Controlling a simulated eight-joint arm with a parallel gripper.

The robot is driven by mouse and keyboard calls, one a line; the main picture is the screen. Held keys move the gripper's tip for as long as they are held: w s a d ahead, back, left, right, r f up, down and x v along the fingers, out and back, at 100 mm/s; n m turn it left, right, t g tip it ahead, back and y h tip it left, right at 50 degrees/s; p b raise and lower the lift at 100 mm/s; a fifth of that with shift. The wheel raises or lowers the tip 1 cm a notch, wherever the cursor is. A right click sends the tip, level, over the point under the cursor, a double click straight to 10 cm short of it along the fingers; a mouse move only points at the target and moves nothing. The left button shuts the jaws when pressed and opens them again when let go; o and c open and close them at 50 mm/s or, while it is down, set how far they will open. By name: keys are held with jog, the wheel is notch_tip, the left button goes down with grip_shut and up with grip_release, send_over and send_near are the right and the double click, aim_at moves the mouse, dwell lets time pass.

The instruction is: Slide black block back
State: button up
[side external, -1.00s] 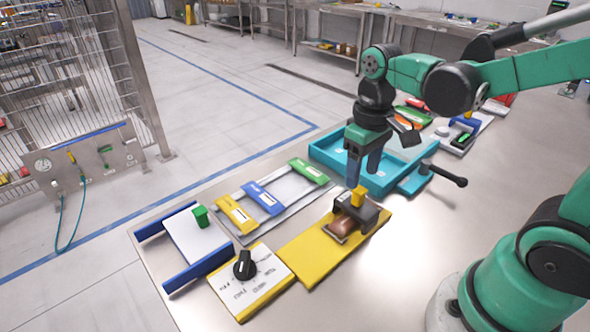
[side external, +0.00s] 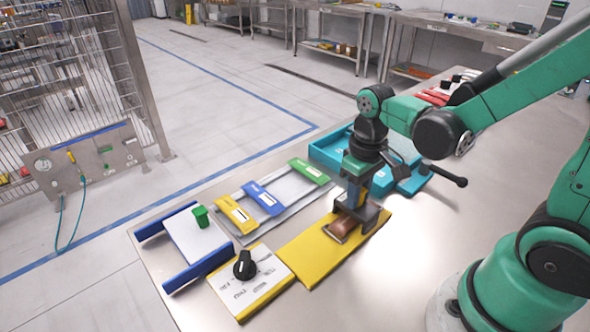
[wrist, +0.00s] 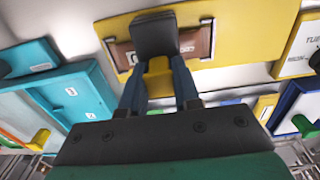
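The black block (wrist: 155,35) sits on a brown piece (wrist: 192,43) on the yellow board (side external: 312,262). A yellow handle (wrist: 158,76) stands up from the block. My gripper (wrist: 159,78) is down at the block, with one blue finger on each side of the yellow handle. The fingertips are very close to the handle's sides; whether they press on it I cannot tell. In the side external view my gripper (side external: 354,192) hides most of the handle, and the black block (side external: 370,215) shows beneath it.
A white board with a black knob (side external: 245,266) lies to the left. Behind are yellow, blue and green sliders (side external: 264,199) on a rack. A teal tray (side external: 325,152) and a black-handled lever (side external: 445,173) are behind and to the right. The bare table is clear at the right front.

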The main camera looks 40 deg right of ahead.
grip_shut()
dwell(1.1)
